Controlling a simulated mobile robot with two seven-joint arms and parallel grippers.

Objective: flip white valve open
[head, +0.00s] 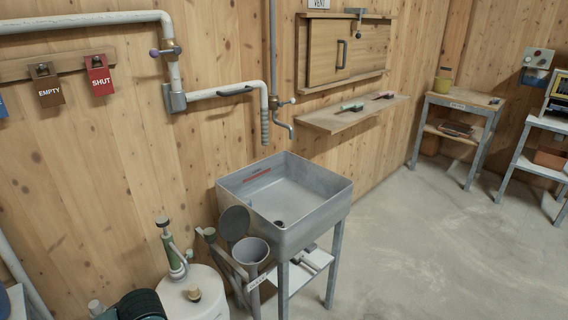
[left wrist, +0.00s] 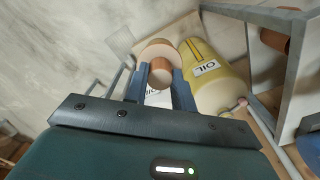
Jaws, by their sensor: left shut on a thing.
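A pipe valve with a purple knob (head: 154,52) sits on the upright white pipe at the upper left of the head view. A second small valve with a pale handle (head: 287,101) sits above the spout over the sink. I cannot tell which is the white valve. A white label shows between the fingers, partly hidden. My right gripper is not in view.
A grey sink (head: 225,188) stands below the spout. A white drum (head: 205,305) with a hand pump is at the bottom. EMPTY (head: 49,92) and SHUT (head: 100,77) tags hang on the wall. A yellow OIL container (left wrist: 218,84) is beside my left gripper.

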